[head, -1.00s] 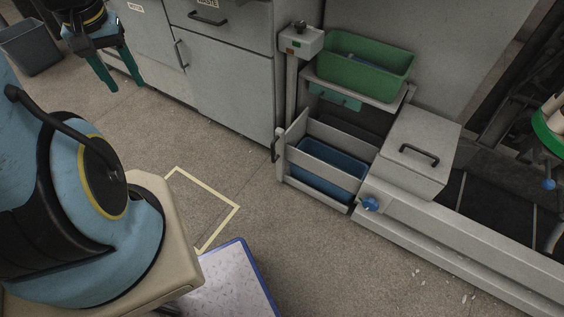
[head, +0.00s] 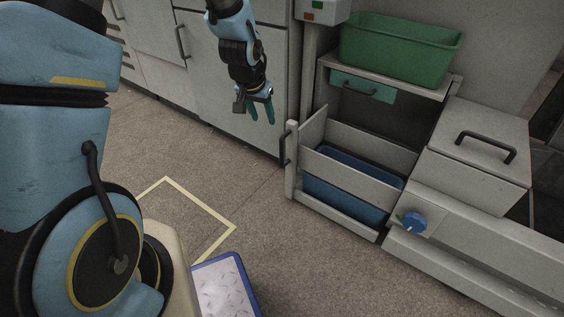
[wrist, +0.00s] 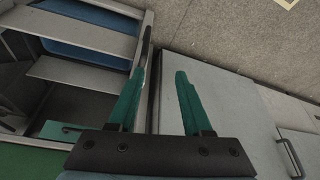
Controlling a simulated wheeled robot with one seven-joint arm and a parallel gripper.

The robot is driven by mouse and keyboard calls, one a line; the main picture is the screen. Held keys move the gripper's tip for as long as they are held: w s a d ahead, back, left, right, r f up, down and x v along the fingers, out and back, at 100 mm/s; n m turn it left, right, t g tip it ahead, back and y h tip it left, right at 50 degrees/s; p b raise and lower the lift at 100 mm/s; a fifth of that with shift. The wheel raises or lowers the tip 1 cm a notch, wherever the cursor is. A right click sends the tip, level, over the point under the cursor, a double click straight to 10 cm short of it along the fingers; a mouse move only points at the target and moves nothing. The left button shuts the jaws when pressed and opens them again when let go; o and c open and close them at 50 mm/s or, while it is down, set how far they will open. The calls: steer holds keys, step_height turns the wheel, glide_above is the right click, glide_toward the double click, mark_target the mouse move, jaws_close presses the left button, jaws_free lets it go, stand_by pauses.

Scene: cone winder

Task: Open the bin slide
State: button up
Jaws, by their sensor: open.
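The bin slide (head: 350,170) is a light grey frame with side boards, low at the centre right of the head view. A blue bin (head: 345,190) sits inside it. Its narrow upright front, at the left end, carries a black handle (head: 283,150). My gripper (head: 262,112) is open and empty, above and left of that handle in the head view. In the wrist view my two green fingers (wrist: 160,78) point towards the floor side, with the slide and blue bin (wrist: 85,35) on the left. A dark bar, probably the handle (wrist: 145,47), shows near the left fingertip; contact is unclear.
A green bin (head: 400,55) stands on the shelf above the slide. A blue knob (head: 412,223) and a lidded grey box (head: 475,150) are to the right. Grey cabinets (head: 190,75) stand behind my gripper.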

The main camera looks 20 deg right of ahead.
steer(key=b, duration=0.2)
glide_toward(281, 142)
steer(key=f, duration=0.2)
steer(key=shift+m, duration=0.4)
steer(key=b+x, duration=0.1)
steer(key=x, duration=0.2)
steer(key=b+x, duration=0.1)
steer(key=x, duration=0.2)
steer(key=b+x, duration=0.1)
steer(key=x, duration=0.3)
steer(key=shift+w+d+r, duration=0.15)
steer(key=shift+w+d, duration=0.1)
steer(key=shift+w, duration=0.05)
jaws_close()
